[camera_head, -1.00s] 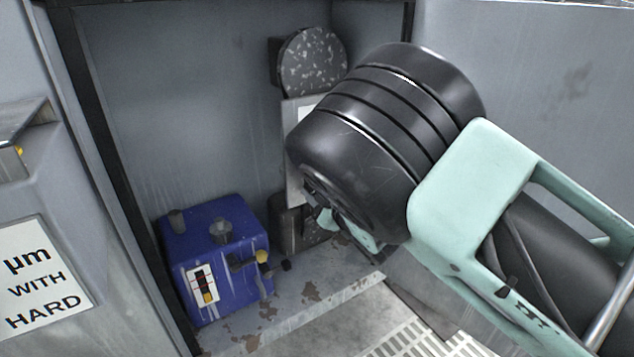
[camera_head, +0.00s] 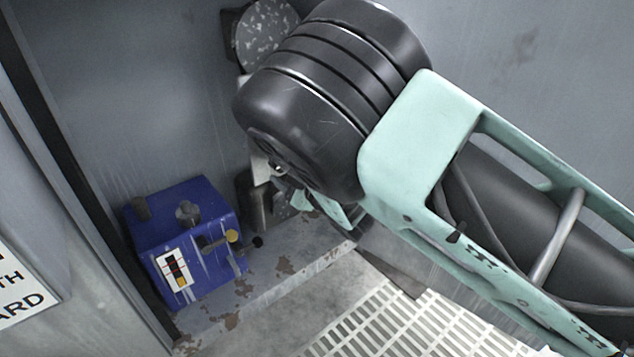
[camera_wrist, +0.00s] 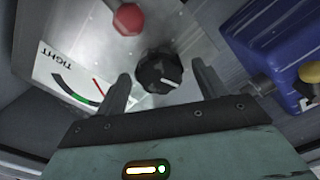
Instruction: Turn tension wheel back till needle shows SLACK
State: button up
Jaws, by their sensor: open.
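A black ridged knob (camera_wrist: 159,71) with a white mark, seemingly the tension wheel, sits on a grey metal panel (camera_wrist: 190,25) in the wrist view. My gripper (camera_wrist: 161,76) is open, with one finger on either side of the knob; I cannot tell whether they touch it. Left of it is a white dial (camera_wrist: 65,72) with the word TIGHT, a black arc with a green stretch and a thin red needle (camera_wrist: 103,91). The dial's lower part is hidden by my gripper, and SLACK is not visible. In the head view my arm covers the knob and dial.
A blue box (camera_head: 200,265) with a yellow knob (camera_head: 232,236) is close on the right in the wrist view. A speckled disc (camera_head: 265,38) hangs on the back wall. White grating (camera_head: 385,325) covers the floor in front.

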jog(key=p+v, duration=0.4)
jog(key=v, duration=1.1)
jog(key=s+d+r+m+g+h+p, duration=0.1)
jog(key=s+d+r+m+g+h, duration=0.15)
jog(key=s+r+g, duration=0.4)
jog(key=s+d+r+m+g+h+p, duration=0.1)
jog(key=s+d+r+m+g+h, duration=0.2)
jog(key=s, duration=0.7)
jog(key=s+d+r+m+g+h+p, duration=0.1)
jog(key=s+r+m+g+h, duration=0.35)
jog(key=s, duration=0.35)
notch_tip(320, 180, up, 37)
jog(key=g+p, duration=0.1)
jog(key=p, duration=3.6)
jog(key=shift+s+d+y+p, duration=0.2)
jog(key=shift+y+p, duration=0.1)
jog(key=shift+p, duration=0.1)
